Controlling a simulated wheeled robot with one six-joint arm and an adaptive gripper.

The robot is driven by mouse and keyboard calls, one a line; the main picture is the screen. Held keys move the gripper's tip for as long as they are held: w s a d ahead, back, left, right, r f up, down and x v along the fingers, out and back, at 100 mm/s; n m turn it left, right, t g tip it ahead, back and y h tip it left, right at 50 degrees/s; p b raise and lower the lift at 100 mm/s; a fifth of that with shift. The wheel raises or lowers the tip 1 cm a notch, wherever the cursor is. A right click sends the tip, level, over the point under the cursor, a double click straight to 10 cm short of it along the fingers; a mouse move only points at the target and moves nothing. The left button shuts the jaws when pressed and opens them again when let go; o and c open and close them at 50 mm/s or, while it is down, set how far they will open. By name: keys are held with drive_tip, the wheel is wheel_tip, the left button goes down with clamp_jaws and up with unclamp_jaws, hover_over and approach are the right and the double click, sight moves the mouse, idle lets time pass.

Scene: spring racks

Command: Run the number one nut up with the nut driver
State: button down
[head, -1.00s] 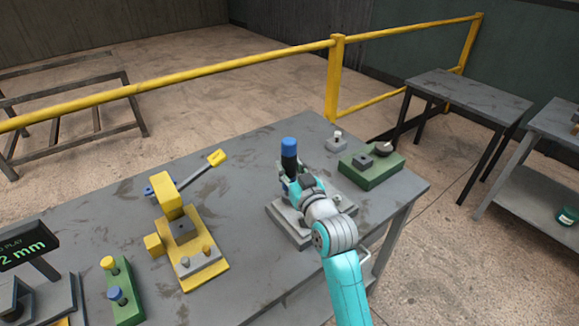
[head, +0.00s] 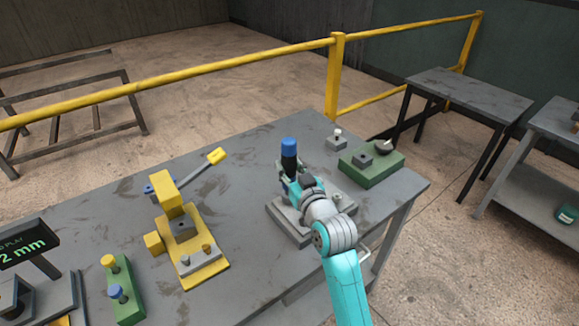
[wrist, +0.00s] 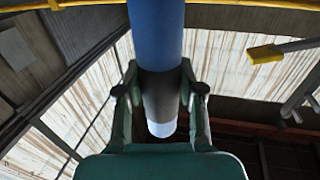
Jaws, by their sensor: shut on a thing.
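The nut driver (head: 289,155) has a blue top and a black body, and stands upright in my gripper (head: 291,181). In the wrist view the driver (wrist: 155,35) shows as a blue cylinder with a grey lower part, and my gripper (wrist: 160,92) is shut on it from both sides. The driver is above a grey base plate (head: 284,228) near the table's right part. The number one nut is not visible; my gripper and arm hide the middle of the plate, and I cannot tell whether the driver touches a nut.
A yellow lever fixture (head: 190,270), a green stand with knobs (head: 125,300) and a display (head: 28,245) stand left. A yellow rail (head: 230,68) runs behind the table.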

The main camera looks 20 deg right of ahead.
sight(292, 151)
drive_tip(key=shift+f, duration=0.5)
idle(1.2)
drive_tip(key=shift+r, duration=3.65)
